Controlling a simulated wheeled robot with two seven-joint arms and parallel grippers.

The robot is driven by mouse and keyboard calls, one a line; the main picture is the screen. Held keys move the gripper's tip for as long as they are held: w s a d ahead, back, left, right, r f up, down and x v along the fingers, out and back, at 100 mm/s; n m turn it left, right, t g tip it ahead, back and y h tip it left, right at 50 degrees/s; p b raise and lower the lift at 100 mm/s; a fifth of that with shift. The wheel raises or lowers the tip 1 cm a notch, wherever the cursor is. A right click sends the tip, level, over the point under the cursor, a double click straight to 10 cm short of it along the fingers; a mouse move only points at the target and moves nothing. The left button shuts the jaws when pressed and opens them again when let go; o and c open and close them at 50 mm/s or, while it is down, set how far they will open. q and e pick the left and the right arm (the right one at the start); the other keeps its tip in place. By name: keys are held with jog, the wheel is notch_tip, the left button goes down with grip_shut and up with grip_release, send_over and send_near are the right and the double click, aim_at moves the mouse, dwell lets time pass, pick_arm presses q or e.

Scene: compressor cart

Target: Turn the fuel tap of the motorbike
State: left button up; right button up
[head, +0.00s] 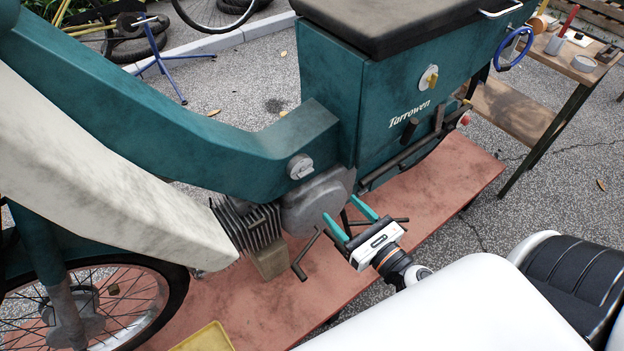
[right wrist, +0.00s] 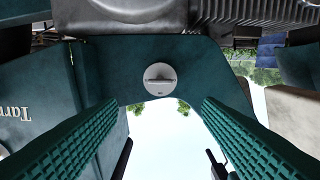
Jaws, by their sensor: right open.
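The motorbike (head: 325,75) is teal with a cream front shield and stands on a reddish platform. A round grey knob (head: 300,166) with a raised bar sits on its lower frame. In the right wrist view the knob (right wrist: 160,78) shows ahead between my fingers, its bar about level. A yellow tap lever (head: 429,78) on a pale plate sits on the side panel under the seat. I cannot tell for sure which is the fuel tap. My right gripper (head: 339,206) is open and empty, below and right of the grey knob, apart from it. My left gripper is not in view.
The finned engine (head: 247,226) and dark pedal bars (head: 305,255) are close to my right gripper. The red platform (head: 465,180) lies below. A yellow tray (head: 205,338) is at the bottom. A workbench (head: 575,65) with tools stands at the upper right.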

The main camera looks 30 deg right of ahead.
aim_at(307, 174)
jog(key=w+p, duration=0.1)
jog(key=w, duration=0.2)
jog(key=w+a+p, duration=0.1)
jog(key=w, duration=0.2)
jog(key=w+p, duration=0.1)
jog(key=w, duration=0.3)
jog(key=shift+w+a+r, duration=0.1)
jog(key=shift+a+r, duration=0.05)
jog(key=shift+a, duration=0.05)
jog(key=shift+w+a, duration=0.15)
jog(key=shift+w, duration=0.6)
jog(key=shift+c, duration=0.2)
jog(key=c, duration=1)
jog(key=shift+o, duration=0.2)
